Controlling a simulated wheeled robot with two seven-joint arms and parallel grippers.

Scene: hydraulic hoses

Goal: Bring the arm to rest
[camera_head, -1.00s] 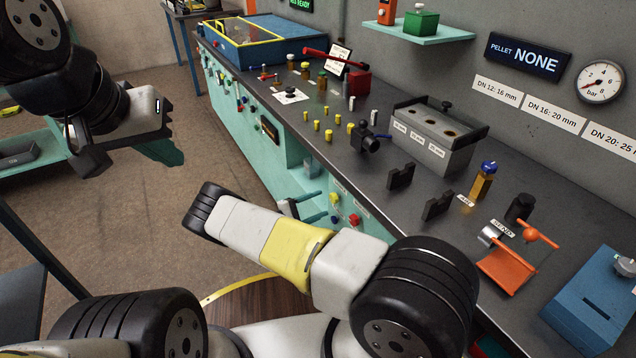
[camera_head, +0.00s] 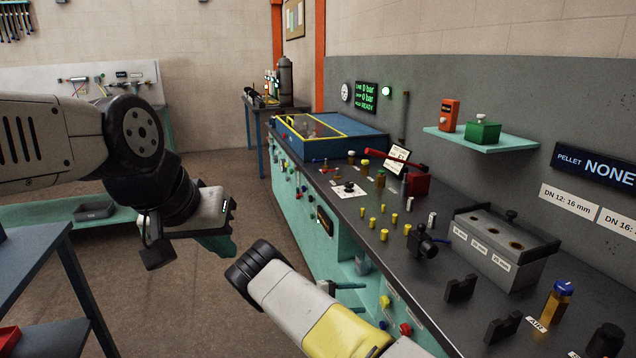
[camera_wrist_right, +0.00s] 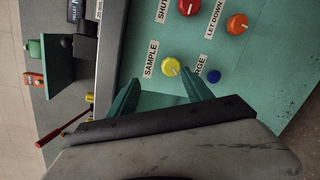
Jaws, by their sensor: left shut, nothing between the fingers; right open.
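My left gripper (camera_head: 212,241) hangs at the left of the head view, over the open floor left of the bench. Its teal fingers are together with nothing between them. My right gripper (camera_head: 345,288) is beside the teal front of the bench, partly hidden behind its own wrist in the head view. In the right wrist view its two teal fingers (camera_wrist_right: 160,92) are spread apart and empty. They point towards the panel with the yellow SAMPLE knob (camera_wrist_right: 171,67) and a small blue knob (camera_wrist_right: 214,76). I cannot tell whether they touch it.
The bench top (camera_head: 400,262) holds several small fittings, a grey block with holes (camera_head: 505,250) and a blue case with a yellow frame (camera_head: 322,136). A blue table (camera_head: 40,262) stands at the left. The floor (camera_head: 250,215) between table and bench is clear.

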